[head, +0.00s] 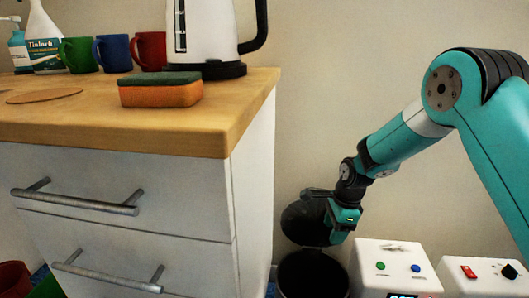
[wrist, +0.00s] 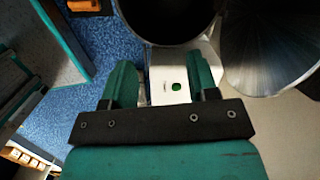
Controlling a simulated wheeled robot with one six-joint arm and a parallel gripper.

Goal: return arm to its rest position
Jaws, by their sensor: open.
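My arm, teal and black, reaches down from the right in the head view. My gripper (head: 342,224) is low beside the cabinet, in front of the raised dark lid of a black bin (head: 312,277). In the wrist view the two teal fingers of my gripper (wrist: 161,78) stand apart with nothing held between them. A white box with a green button (wrist: 172,86) shows beyond the gap, and the dark round bin mouth (wrist: 168,18) is at the top.
The cabinet (head: 130,195) with a wooden top (head: 60,118) fills the left. A sponge (head: 160,90), kettle (head: 208,35) and several mugs stand on it. Two white button boxes (head: 395,268) (head: 485,280) are below my arm. The wall above is clear.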

